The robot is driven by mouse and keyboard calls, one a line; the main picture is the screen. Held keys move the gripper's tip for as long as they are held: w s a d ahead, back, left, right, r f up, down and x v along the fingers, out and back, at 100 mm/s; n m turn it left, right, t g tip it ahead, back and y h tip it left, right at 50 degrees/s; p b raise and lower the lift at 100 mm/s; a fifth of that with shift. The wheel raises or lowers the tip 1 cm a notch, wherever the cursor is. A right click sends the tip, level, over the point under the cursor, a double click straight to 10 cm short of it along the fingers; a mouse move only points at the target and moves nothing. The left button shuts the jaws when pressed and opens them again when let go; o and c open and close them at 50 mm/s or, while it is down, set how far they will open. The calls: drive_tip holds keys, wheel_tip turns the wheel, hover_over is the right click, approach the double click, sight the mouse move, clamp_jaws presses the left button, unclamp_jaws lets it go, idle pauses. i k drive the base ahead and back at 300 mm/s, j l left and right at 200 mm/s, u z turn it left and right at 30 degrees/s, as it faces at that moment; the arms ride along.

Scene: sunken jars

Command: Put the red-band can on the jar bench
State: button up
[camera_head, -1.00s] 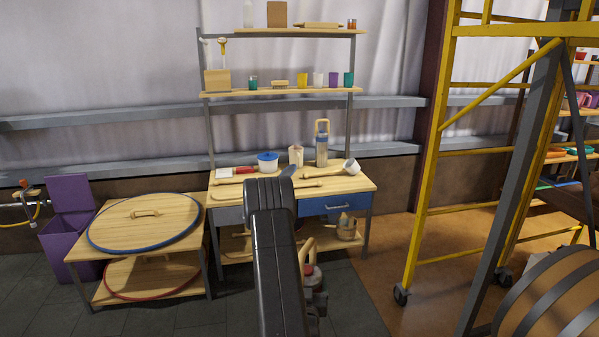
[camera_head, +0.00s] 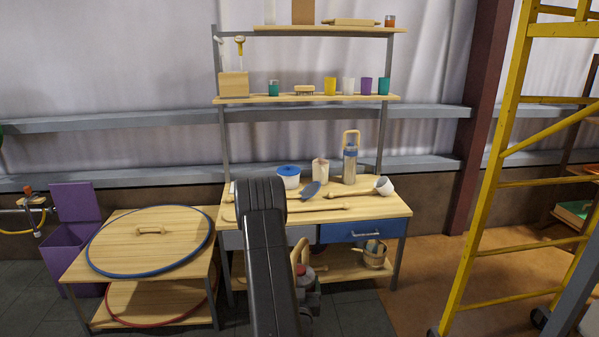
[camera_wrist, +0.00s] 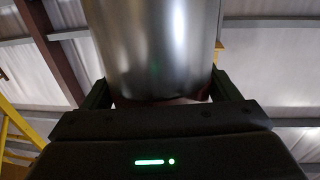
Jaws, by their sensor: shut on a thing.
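My gripper (camera_wrist: 162,92) is shut on a shiny metal can (camera_wrist: 155,40), whose smooth side fills the upper middle of the wrist view. In the head view the held can (camera_head: 307,276) shows partly past my arm, with a tan loop handle and a reddish part at its top; the rest is hidden. A wooden workbench (camera_head: 390,207) stands ahead, and a lower wooden table (camera_head: 80,262) with a large blue-rimmed round lid (camera_head: 150,240) stands to its left. I cannot tell which is the jar bench.
A purple bin (camera_head: 68,240) is at left, a yellow scaffold (camera_head: 482,190) at right. Floor between bench and scaffold is clear.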

sight(371, 181)
drive_tip(key=i+j+z, duration=0.2)
drive_tip(key=i, duration=0.7)
drive_tip(key=i+l+z, duration=0.1)
drive_tip(key=i+z, duration=0.25)
drive_tip(key=i, duration=0.15)
drive_tip(key=i+z, duration=0.6)
drive_tip(key=i, duration=0.4)
drive_tip(key=i+z, duration=0.25)
drive_tip(key=i, duration=0.8)
